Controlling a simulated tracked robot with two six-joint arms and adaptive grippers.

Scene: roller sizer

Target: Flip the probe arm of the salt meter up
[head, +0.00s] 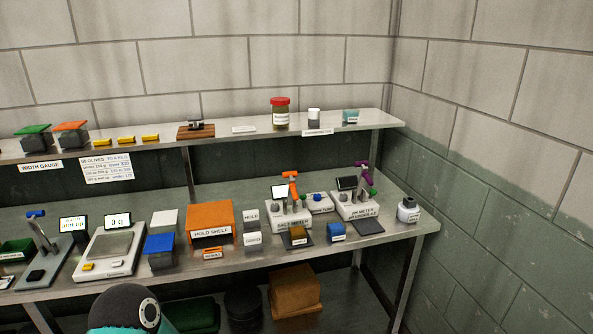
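The salt meter (289,216) is a pale box with a lit display, standing on the bench toward the right, labelled on its front. Its orange probe arm (293,186) stands beside the display at the meter's right side. The view is too small to tell the arm's exact angle. A dark pad (298,240) with a small brownish block lies in front of the meter. Neither gripper is in view. Only a rounded teal and black part of my own arm shows at the bottom left, well short of the meter.
A pH meter (356,209) with a purple and green arm stands right of the salt meter. A small blue-topped device (320,203) sits between them. An orange hold shelf box (210,217) stands to the left. An upper shelf (365,123) runs above the bench.

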